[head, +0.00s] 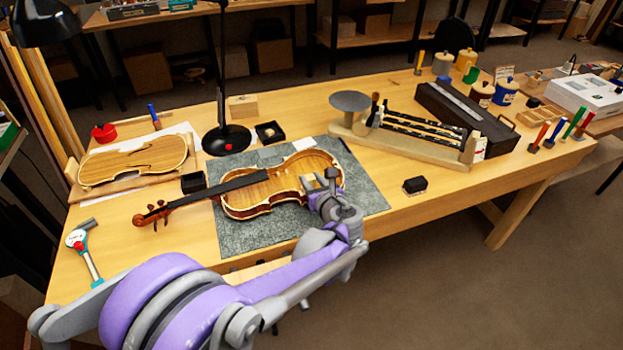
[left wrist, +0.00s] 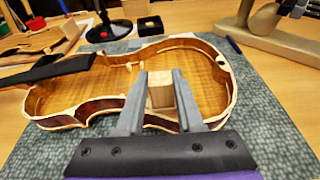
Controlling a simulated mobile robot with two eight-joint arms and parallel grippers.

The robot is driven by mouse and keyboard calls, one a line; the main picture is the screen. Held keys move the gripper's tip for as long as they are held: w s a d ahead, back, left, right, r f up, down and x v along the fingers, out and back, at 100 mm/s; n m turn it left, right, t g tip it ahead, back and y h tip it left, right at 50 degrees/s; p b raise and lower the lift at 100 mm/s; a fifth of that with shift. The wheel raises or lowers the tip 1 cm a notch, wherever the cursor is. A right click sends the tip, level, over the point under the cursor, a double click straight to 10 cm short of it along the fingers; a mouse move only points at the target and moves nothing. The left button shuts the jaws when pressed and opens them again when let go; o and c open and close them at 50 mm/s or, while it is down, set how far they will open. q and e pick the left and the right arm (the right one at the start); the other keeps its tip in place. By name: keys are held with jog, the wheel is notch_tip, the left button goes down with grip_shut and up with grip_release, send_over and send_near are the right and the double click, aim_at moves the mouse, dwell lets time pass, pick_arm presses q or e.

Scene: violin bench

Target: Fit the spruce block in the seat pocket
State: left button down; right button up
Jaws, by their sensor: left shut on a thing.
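The open violin body (head: 262,192) lies on a grey mat with its neck to the left; its inside shows in the left wrist view (left wrist: 105,85). My left gripper (head: 325,182) is over the right part of the body. In the left wrist view, its fingers (left wrist: 160,85) are shut on a small pale wooden block (left wrist: 161,92), which looks like the spruce block. The block is over the near side of the body's interior; I cannot tell whether it touches the wood. I cannot make out the seat pocket. My right gripper is out of view.
The grey mat (head: 238,236) has bare room in front of the violin. A black lamp base (head: 228,140) and a small black box (head: 269,132) stand behind it. A violin plate (head: 132,160) lies at left, and a wooden stand (head: 400,143) at right.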

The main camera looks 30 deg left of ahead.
pick_arm(q)
jog(key=shift+f+b, duration=0.45)
jog(key=shift+f, duration=0.25)
jog(key=shift+c, duration=2.3)
grip_release()
jog(key=p+v, duration=0.1)
jog(key=v, duration=0.9)
jog(key=shift+s+d, duration=0.25)
jog(key=shift+d, duration=0.05)
jog(key=shift+r, duration=0.15)
